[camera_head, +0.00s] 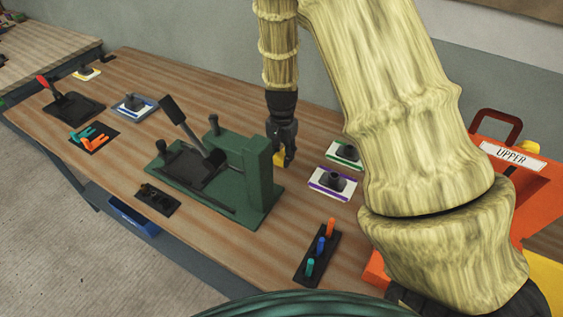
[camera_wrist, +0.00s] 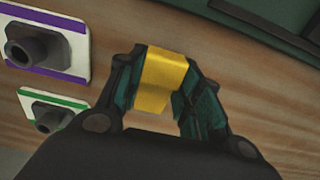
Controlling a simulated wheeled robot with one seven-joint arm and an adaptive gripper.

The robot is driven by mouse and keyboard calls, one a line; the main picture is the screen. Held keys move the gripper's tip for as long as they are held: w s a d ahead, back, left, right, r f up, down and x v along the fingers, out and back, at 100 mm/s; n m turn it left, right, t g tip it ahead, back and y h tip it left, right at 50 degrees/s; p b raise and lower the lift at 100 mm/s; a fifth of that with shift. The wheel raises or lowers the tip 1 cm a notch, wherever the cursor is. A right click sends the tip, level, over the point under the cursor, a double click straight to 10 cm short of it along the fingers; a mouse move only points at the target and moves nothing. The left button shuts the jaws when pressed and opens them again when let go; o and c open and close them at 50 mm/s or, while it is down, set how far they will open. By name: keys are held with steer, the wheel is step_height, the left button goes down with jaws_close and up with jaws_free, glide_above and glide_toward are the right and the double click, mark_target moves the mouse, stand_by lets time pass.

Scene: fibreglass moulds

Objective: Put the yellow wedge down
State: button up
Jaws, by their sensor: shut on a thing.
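The yellow wedge (camera_wrist: 162,82) is between the two fingers of my gripper (camera_wrist: 158,90) in the wrist view. In the head view a bit of the yellow wedge (camera_head: 280,159) shows at the tip of my gripper (camera_head: 284,150), over the back part of the wooden table (camera_head: 330,228). My gripper is shut on the wedge and points down. The wedge appears to be close above the wood; I cannot tell whether it touches. The fingers hide part of the wedge.
A green fixture (camera_head: 258,180) with a black lever stands just left of my gripper. A purple-edged plate (camera_head: 333,183) and a green-edged plate (camera_head: 345,154) lie to its right. A black rack (camera_head: 316,257) with coloured pegs lies nearer the front. An orange bin (camera_head: 535,185) stands at right.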

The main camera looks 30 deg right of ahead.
mark_target(281, 169)
steer(key=shift+f+p, duration=0.55)
steer(key=shift+f, duration=1.6)
steer(key=shift+f, duration=0.15)
steer(key=o, duration=1)
